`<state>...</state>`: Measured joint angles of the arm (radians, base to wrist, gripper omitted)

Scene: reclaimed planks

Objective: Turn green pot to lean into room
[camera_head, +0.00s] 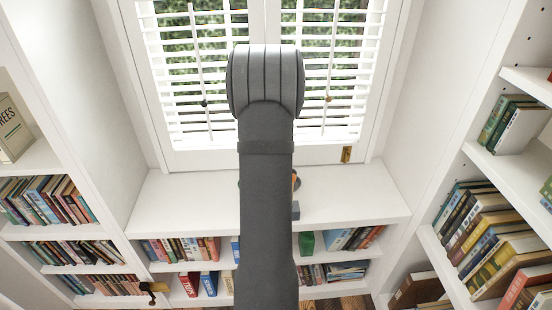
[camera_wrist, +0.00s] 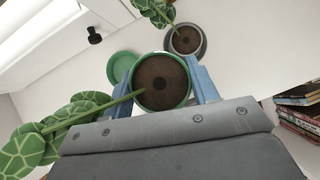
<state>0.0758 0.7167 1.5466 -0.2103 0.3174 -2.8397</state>
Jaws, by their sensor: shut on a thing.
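In the wrist view the green pot (camera_wrist: 164,107) holds dark soil and a plant whose stem leans left to large patterned green leaves (camera_wrist: 25,150). My gripper (camera_wrist: 162,88) has its blue fingers on either side of the pot, shut on it. A green saucer (camera_wrist: 118,67) shows partly behind the pot's left side; I cannot tell whether they touch. In the head view my arm hides the pot and most of my gripper.
A grey pot (camera_wrist: 203,47) with another leafy plant stands close beyond the green pot. The white window sill (camera_head: 350,200) lies below the shuttered window (camera_head: 340,70). Bookshelves flank both sides, and books (camera_wrist: 300,110) show at the wrist view's right. Bare sill extends to both sides.

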